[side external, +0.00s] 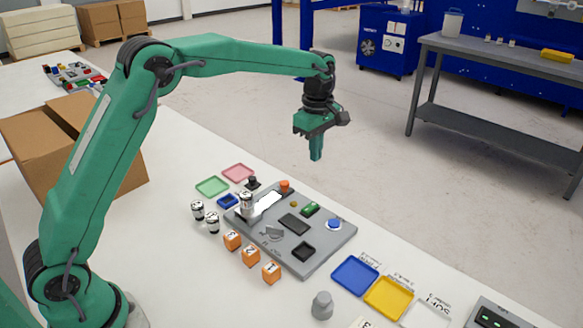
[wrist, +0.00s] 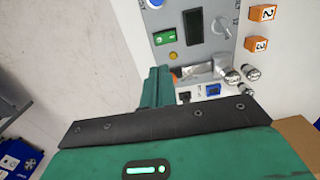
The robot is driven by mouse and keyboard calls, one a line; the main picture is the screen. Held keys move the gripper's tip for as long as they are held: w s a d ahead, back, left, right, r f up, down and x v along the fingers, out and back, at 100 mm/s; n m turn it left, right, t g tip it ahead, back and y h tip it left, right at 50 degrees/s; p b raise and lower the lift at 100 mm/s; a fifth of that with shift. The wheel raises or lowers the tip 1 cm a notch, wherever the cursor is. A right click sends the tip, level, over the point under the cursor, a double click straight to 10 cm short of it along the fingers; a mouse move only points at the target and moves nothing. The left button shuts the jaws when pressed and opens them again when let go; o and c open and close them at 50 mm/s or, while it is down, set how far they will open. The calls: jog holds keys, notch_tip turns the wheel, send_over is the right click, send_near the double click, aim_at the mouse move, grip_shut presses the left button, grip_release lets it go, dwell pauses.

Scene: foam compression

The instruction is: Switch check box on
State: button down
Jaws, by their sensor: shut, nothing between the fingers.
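My gripper (side external: 316,156) is shut and empty, pointing down in the air above and behind the grey panel (side external: 330,240). In the wrist view its closed green fingers (wrist: 157,76) are in front of the panel's edge. The panel carries a green rocker-like part (side external: 310,209), a blue round button (side external: 334,224), a small yellow button (side external: 293,204) and an orange knob (side external: 285,186). In the wrist view the green part (wrist: 165,37) and the yellow button (wrist: 173,55) lie just beyond the fingertips. Nothing readable is labelled as the check box. A grey box with green lights (side external: 490,318) is cut off at the lower right.
Orange numbered cubes (side external: 251,256) stand before the panel, with silver cylinders (side external: 212,222) at its left. Blue (side external: 340,281) and yellow (side external: 377,305) trays lie at the right. A cardboard box (side external: 40,140) stands at the left. The air around my gripper is clear.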

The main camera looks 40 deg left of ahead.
aim_at(314, 205)
jog(key=shift+w+f, duration=0.1)
jog(key=shift+f, duration=0.2)
notch_tip(314, 205, down, 14)
jog(key=shift+r, duration=0.1)
dwell(0.9)
jog(key=shift+w, duration=0.1)
jog(key=shift+f, duration=0.2)
dwell(0.5)
jog(key=shift+s+r, duration=0.25)
jog(key=shift+s, duration=0.5)
jog(key=shift+r, duration=0.15)
